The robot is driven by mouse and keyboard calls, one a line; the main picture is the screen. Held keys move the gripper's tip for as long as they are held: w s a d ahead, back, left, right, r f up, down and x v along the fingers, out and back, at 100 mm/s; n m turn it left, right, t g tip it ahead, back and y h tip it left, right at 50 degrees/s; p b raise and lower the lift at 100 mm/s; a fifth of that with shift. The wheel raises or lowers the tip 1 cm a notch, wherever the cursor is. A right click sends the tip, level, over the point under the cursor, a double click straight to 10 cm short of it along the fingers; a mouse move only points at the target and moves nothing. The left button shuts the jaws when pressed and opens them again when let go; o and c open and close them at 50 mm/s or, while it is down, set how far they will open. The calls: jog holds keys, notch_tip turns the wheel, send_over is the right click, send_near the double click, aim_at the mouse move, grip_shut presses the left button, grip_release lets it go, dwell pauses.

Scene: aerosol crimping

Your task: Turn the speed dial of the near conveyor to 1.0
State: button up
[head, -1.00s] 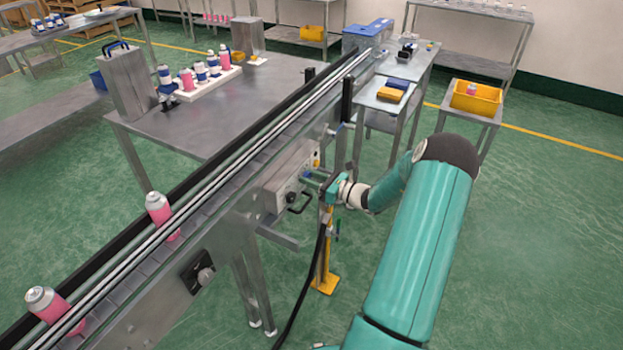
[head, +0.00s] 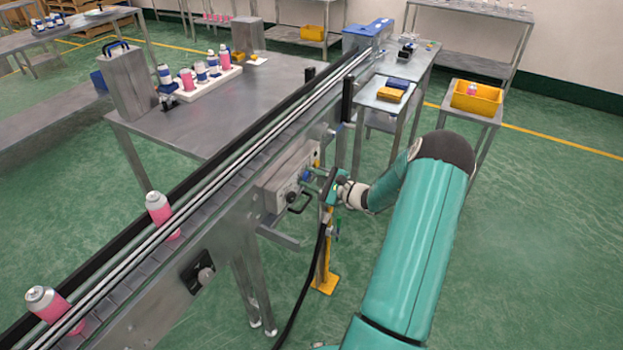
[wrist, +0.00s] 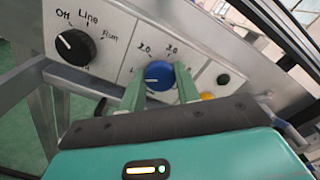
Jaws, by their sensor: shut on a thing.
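The blue speed dial (wrist: 158,77) sits on the grey panel of the near conveyor's control box (head: 284,186). In the wrist view my gripper (wrist: 160,72) has one green finger on each side of the dial and is shut on it. The dial's white pointer line points to the left.
A black Off/Line/Run knob (wrist: 75,47) is left of the dial. A yellow button (wrist: 207,96) and a dark green button (wrist: 223,79) are to its right. Pink cans (head: 158,208) stand on the conveyor (head: 205,215). A yellow post (head: 324,280) stands below my gripper.

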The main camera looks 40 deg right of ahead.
jog(key=shift+n, duration=0.3)
jog(key=o, duration=1)
jog(key=shift+s, duration=0.1)
jog(key=v, duration=1.3)
jog(key=shift+s, duration=0.3)
jog(key=shift+d, duration=0.1)
